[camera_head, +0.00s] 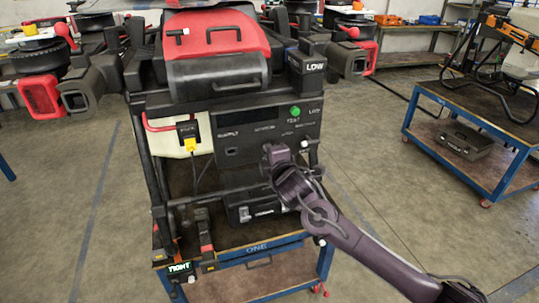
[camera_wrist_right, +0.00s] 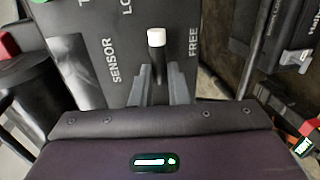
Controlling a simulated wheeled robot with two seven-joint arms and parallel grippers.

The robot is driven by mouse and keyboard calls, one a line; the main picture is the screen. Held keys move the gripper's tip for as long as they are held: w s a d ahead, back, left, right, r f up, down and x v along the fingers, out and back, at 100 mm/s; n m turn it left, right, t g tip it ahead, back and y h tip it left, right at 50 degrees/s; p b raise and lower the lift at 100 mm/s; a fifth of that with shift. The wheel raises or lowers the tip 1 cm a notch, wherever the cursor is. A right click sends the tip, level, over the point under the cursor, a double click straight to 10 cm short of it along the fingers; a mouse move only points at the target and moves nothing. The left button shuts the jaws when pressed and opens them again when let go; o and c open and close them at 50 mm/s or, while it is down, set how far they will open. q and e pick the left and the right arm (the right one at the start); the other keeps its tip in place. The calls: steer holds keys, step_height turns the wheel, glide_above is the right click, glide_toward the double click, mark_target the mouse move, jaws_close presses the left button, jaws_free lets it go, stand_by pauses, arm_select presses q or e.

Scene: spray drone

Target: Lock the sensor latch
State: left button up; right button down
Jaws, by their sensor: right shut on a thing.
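The sensor latch (camera_wrist_right: 157,62) is a short black lever with a white tip, on a dark panel (camera_wrist_right: 95,60) lettered SENSOR and FREE, with another word partly cut off at the top. The lever stands between SENSOR and FREE. My right gripper (camera_wrist_right: 158,85) is shut on the latch, one finger on each side, with the white tip showing beyond the fingers. In the head view, my right gripper (camera_head: 275,152) is at the front panel of the drone, below the green button. My left gripper is not in view.
The drone (camera_head: 222,80) with its red cover sits on a blue-framed cart (camera_head: 260,247). A green button (camera_head: 295,111) and a yellow connector (camera_head: 190,144) are on its front. Folded rotor arms stick out at both sides. A second blue cart (camera_head: 470,130) stands at the right, with open floor between.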

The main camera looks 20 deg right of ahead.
steer(key=c, duration=1.4)
jaws_free()
steer(key=s+r+b, duration=0.1)
steer(key=s+b, duration=0.1)
steer(key=s, duration=0.5)
steer(key=shift+s+r, duration=0.2)
steer(key=shift+s, duration=0.1)
steer(key=shift+d, duration=0.1)
